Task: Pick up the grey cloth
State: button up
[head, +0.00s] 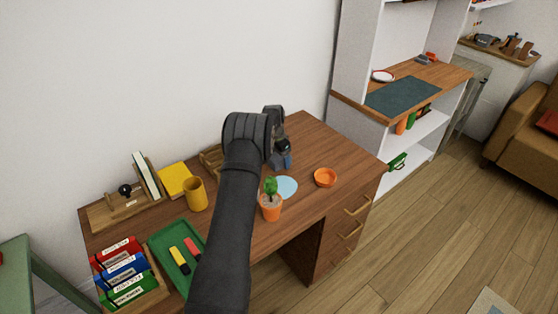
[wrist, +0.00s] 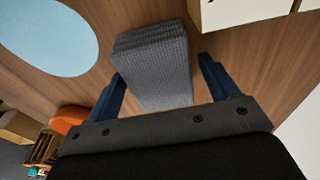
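The grey cloth (wrist: 152,62) shows in the wrist view as a folded, ribbed block on the wooden desk. My gripper (wrist: 162,70) has its two blue fingers wide apart, one on each side of the cloth's near part, with visible gaps. I cannot tell how high the fingers are above the desk. In the head view my gripper (head: 284,161) points down over the back right part of the desk (head: 305,135). I cannot make out the cloth there; my arm and gripper seem to hide it.
A light blue disc (head: 287,187) lies in front of my gripper. A potted plant (head: 270,204) and orange bowl (head: 325,178) stand close by. A yellow cup (head: 195,194), green tray (head: 165,243) and file rack (head: 132,285) are at left. The desk's right end is bare.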

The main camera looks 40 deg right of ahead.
jog(key=c, duration=0.7)
jog(key=shift+c, duration=0.2)
jog(key=shift+r, duration=0.15)
jog(key=shift+r, duration=0.6)
notch_tip(320, 180, up, 3)
jog(key=shift+f, duration=0.1)
jog(key=s+d+r, duration=0.3)
jog(key=s+r, duration=0.3)
jog(key=s, duration=0.5)
jog(key=shift+s+r, duration=0.15)
jog(key=shift+r, duration=0.25)
